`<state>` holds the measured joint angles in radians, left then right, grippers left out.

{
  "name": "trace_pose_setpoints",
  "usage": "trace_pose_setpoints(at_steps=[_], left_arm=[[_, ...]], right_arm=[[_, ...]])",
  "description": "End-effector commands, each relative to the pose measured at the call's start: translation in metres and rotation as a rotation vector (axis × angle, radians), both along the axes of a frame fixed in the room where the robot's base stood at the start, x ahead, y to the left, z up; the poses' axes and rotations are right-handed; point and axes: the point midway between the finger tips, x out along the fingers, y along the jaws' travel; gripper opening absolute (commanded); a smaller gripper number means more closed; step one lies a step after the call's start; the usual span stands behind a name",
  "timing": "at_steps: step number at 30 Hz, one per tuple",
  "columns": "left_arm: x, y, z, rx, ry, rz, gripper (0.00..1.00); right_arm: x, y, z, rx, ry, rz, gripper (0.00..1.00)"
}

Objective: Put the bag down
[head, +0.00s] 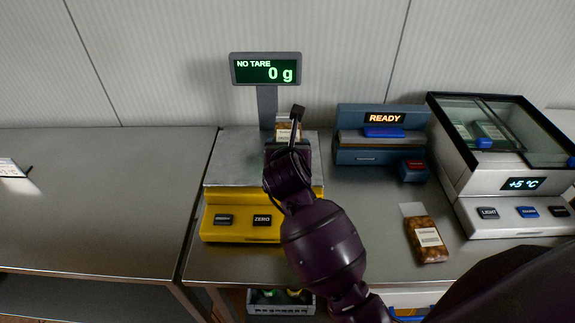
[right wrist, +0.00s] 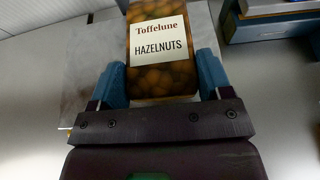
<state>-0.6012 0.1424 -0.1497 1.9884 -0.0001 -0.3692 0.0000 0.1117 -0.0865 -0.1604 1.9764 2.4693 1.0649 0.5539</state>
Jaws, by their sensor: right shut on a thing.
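A bag of hazelnuts (right wrist: 160,62) with a white label is held between the blue fingertips of my right gripper (right wrist: 162,85) in the right wrist view. In the head view its top (head: 288,128) shows just beyond my right gripper (head: 288,148), above the back of the yellow scale (head: 222,195). The arm hides most of it, and I cannot tell whether it touches the scale plate. The scale display (head: 266,69) reads "NO TARE" and 0 g. My left gripper is not in view.
A second bag of nuts (head: 427,240) lies on the counter right of the scale. A blue sealer (head: 383,135) reading "READY" stands behind it. A glass-topped chiller (head: 505,170) is at the right. The left counter (head: 100,200) is mostly clear.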

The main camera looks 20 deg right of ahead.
Motion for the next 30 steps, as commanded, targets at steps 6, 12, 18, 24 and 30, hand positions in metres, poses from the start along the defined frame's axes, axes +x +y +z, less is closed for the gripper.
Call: trace_pose_setpoints(at_steps=[6, 12, 18, 24, 30], left_arm=[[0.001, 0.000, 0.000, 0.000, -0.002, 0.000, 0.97], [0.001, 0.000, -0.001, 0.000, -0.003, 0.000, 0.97], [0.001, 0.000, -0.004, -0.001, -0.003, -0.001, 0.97], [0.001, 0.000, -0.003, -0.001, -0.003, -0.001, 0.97], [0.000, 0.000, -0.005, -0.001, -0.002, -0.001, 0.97]], right_arm=[[0.000, 0.000, -0.016, -0.001, -0.002, 0.000, 0.41], [0.000, 0.000, -0.035, -0.002, 0.002, 0.001, 0.41], [0.000, 0.000, -0.057, -0.002, -0.001, 0.001, 0.41], [0.000, 0.000, -0.058, 0.000, -0.002, 0.001, 0.41], [0.000, 0.000, -0.062, 0.000, -0.001, 0.001, 0.41]])
